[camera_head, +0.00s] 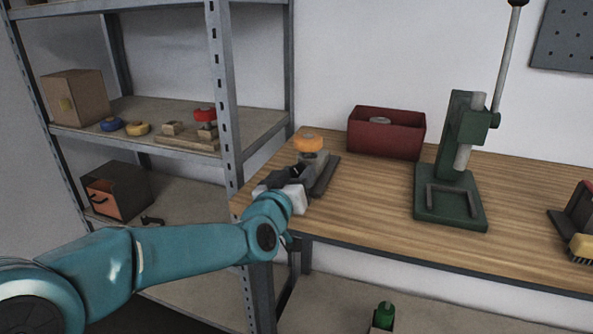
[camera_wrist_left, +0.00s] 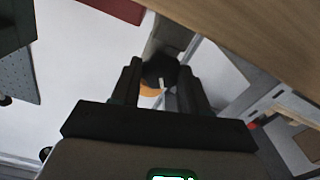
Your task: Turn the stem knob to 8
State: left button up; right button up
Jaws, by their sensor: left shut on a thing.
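A grey device (camera_head: 318,160) with an orange round top (camera_head: 308,143) stands on a dark base at the left end of the wooden workbench (camera_head: 370,195). My left gripper (camera_head: 292,176) reaches it from the front left. In the left wrist view, my gripper's two dark fingers (camera_wrist_left: 160,84) are on either side of a black round knob (camera_wrist_left: 158,68) with a pale strip beside it. The gripper is shut on this knob. Part of the orange top (camera_wrist_left: 150,91) shows behind it. No scale numbers can be read. My right gripper is not in view.
A red bin (camera_head: 387,137) stands behind and right of the device, and a green press (camera_head: 450,205) stands farther right. A metal shelf (camera_head: 228,110) with several small parts stands at the left. The bench between device and press is clear.

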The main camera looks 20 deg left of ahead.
pick_arm(q)
jog(key=m+p, duration=0.1)
jog(key=m, duration=0.3)
jog(key=shift+m, duration=0.4)
jog(key=shift+f, duration=0.1)
dwell(0.3)
jog(key=o, duration=1)
jog(key=shift+s, duration=0.1)
jog(key=s, duration=1)
jog(key=s+p, duration=0.1)
jog(key=s, duration=0.5)
jog(key=shift+s+a, duration=0.1)
jog(key=shift+a, duration=0.15)
